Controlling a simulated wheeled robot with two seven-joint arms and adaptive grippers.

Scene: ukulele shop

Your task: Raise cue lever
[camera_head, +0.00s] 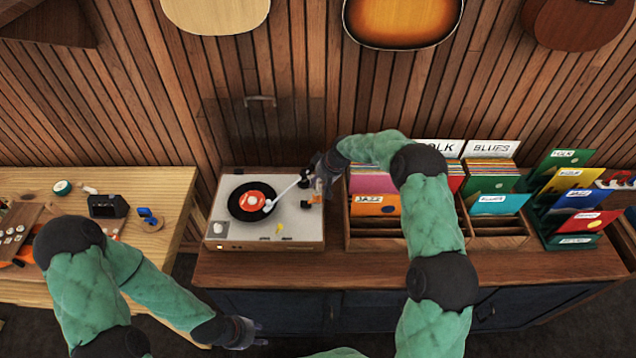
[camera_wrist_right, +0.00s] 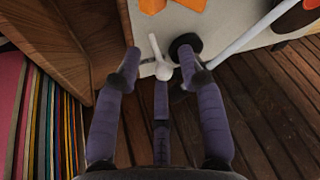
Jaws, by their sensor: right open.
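The record player (camera_head: 228,230) has a pale top and stands on the wooden counter, with a black record with an orange label (camera_head: 253,201) on its platter. The white tonearm (camera_head: 284,191) reaches over the record; its tube also shows in the right wrist view (camera_wrist_right: 243,42). My right gripper (camera_head: 312,180) is at the deck's back right corner. In the right wrist view its fingers (camera_wrist_right: 159,60) are apart, and a small white lever (camera_wrist_right: 159,62) with a rounded end lies between them. I cannot tell whether they touch it. My left gripper (camera_head: 262,333) is low in front of the counter, empty, its fingers apart.
A record crate (camera_head: 375,243) with sleeves stands close to the right of the player, and a green record rack (camera_head: 545,235) further right. A wooden workbench (camera_head: 150,185) with small items is at left. Guitars (camera_head: 400,20) hang on the slatted wall.

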